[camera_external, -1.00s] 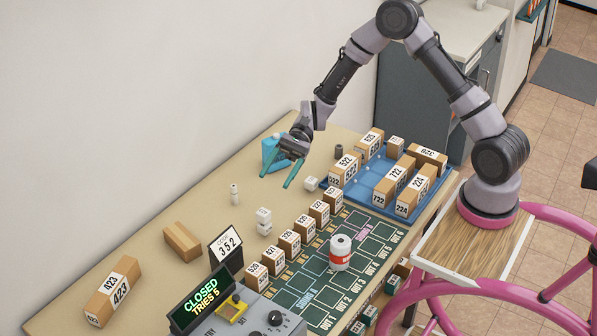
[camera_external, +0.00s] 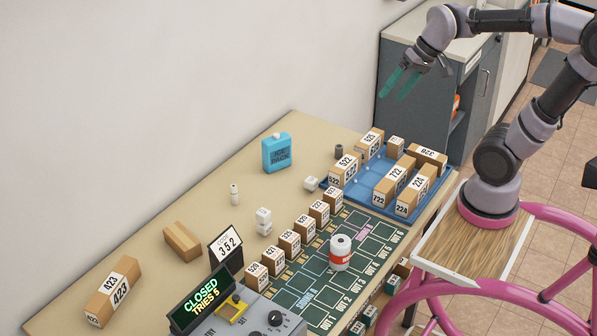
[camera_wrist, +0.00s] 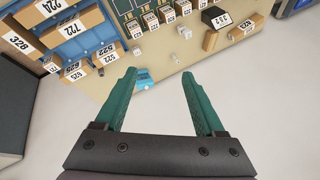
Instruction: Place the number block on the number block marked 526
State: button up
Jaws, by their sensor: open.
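My gripper (camera_external: 391,97) is open and empty, high above the table's far right end. Its green fingers spread apart in the wrist view (camera_wrist: 158,76). Number blocks stand in a blue tray (camera_external: 365,186): one reads 522 (camera_external: 345,170), one seems to read 625 (camera_external: 369,142), others read 722 (camera_external: 393,181) and 224 (camera_external: 415,189), and one with an inverted label (camera_external: 428,157) seems to read 328. A block marked 423 (camera_external: 113,292) lies at the table's left end. Smaller numbered blocks (camera_external: 289,243) form a row along a green board. I cannot make out 526 on any block.
A blue ice pack (camera_external: 276,152) stands near the wall. A red-and-white can (camera_external: 340,253) stands on the green board (camera_external: 317,281). A grey cabinet (camera_external: 425,90) stands behind.

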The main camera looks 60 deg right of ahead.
jog(key=s+d, duration=0.1)
jog(key=s+d+r+t, duration=0.1)
jog(key=s+d+t+h, duration=0.1)
jog(key=s, duration=0.1)
jog(key=shift+d+r+n, duration=0.3)
jog(key=shift+r, duration=0.1)
